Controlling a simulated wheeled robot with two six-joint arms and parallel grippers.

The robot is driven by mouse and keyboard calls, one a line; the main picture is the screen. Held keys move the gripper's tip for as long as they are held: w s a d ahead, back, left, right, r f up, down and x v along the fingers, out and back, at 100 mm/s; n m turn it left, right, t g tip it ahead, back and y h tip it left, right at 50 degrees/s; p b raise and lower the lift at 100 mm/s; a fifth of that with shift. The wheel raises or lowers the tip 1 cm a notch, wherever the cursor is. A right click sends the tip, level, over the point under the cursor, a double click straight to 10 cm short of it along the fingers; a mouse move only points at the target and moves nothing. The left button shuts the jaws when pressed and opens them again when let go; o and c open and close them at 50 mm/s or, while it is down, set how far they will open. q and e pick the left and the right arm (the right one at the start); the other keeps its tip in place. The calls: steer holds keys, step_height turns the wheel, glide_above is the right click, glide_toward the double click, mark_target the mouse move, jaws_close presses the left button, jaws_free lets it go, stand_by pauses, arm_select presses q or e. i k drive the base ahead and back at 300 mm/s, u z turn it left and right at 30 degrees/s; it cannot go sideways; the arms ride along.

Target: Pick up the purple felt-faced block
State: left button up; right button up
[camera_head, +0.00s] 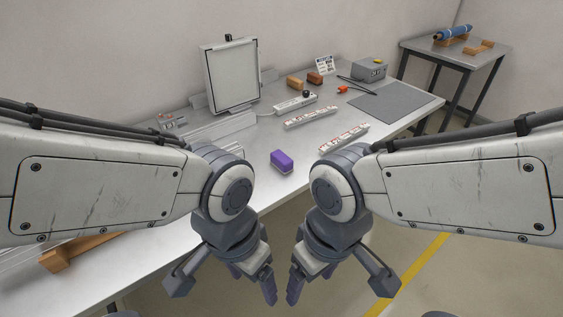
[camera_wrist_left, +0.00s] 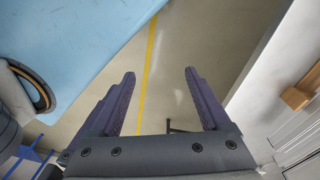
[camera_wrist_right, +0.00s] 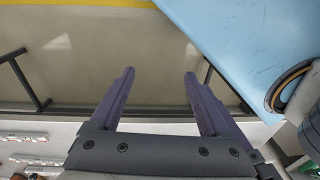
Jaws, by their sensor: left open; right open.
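The purple felt-faced block (camera_head: 282,160) lies on the metal workbench (camera_head: 220,220) near its front edge, in the middle of the head view. My left gripper (camera_head: 256,287) hangs in front of the bench, below and left of the block, open and empty. It also shows open in the left wrist view (camera_wrist_left: 160,90). My right gripper (camera_head: 305,287) hangs beside it, open and empty, also open in the right wrist view (camera_wrist_right: 160,88). Neither touches the block. The block is not visible in either wrist view.
Behind the block lie light strips (camera_head: 312,115) and (camera_head: 344,137), a white power strip (camera_head: 295,103) and an upright lightbox frame (camera_head: 231,76). A grey mat (camera_head: 393,102) and a grey box (camera_head: 369,69) are at right. The bench around the block is clear.

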mark_target(283, 163)
steer(key=z, duration=0.05)
steer(key=k, duration=0.6)
steer(key=u, duration=0.4)
steer(key=i, duration=1.5)
steer(key=z, duration=0.2)
